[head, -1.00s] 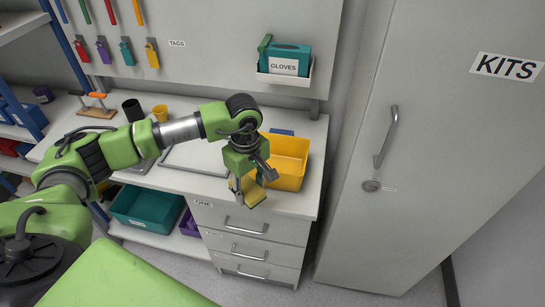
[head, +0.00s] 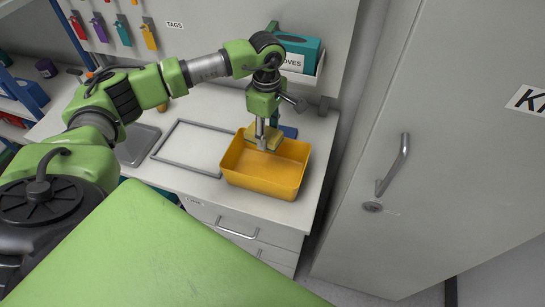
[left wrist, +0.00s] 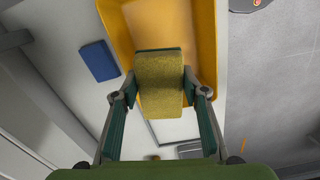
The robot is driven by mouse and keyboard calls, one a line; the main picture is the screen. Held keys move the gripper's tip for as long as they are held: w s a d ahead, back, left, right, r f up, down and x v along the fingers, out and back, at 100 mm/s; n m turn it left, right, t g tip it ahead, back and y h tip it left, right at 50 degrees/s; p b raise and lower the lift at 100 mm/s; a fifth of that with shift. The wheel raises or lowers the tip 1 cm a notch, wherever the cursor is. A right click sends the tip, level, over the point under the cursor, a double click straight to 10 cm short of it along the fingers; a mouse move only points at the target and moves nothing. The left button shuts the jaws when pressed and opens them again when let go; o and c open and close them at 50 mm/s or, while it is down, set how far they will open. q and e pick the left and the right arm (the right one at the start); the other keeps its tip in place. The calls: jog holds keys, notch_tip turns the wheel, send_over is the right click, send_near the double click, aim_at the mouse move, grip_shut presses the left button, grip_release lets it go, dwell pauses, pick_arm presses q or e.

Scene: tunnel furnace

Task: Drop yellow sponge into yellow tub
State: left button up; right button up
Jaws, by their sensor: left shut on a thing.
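The yellow sponge (head: 256,133), which has a green layer, is held between the fingers of my left gripper (head: 267,139). It also shows between the two fingers in the left wrist view (left wrist: 160,85). The yellow tub (head: 262,176) stands on the counter, open at the top. In the head view the sponge and fingertips overlap the tub's back part, above its rim. In the left wrist view the tub (left wrist: 112,25) lies beyond the sponge, which covers part of its edge. The tub's visible floor is bare. My right gripper is not in view.
A blue flat object (head: 289,131) lies behind the tub. A grey frame (head: 187,147) lies left of it on the counter (head: 185,184). The gloves box (head: 300,50) is on the wall behind my gripper. A tall cabinet (head: 395,90) stands right.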

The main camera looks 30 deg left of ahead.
pick_arm(q)
jog(key=f, duration=0.1)
jog(key=s+f+b, duration=0.1)
jog(key=shift+s+f, duration=0.1)
jog(key=shift+f, duration=0.2)
jog(key=f, duration=0.1)
jog(key=f+b, duration=0.1)
jog(key=shift+w+f, duration=0.3)
jog(key=shift+f, duration=0.1)
jog(key=o, duration=1)
notch_tip(320, 180, up, 12)
jog(key=shift+r, duration=0.1)
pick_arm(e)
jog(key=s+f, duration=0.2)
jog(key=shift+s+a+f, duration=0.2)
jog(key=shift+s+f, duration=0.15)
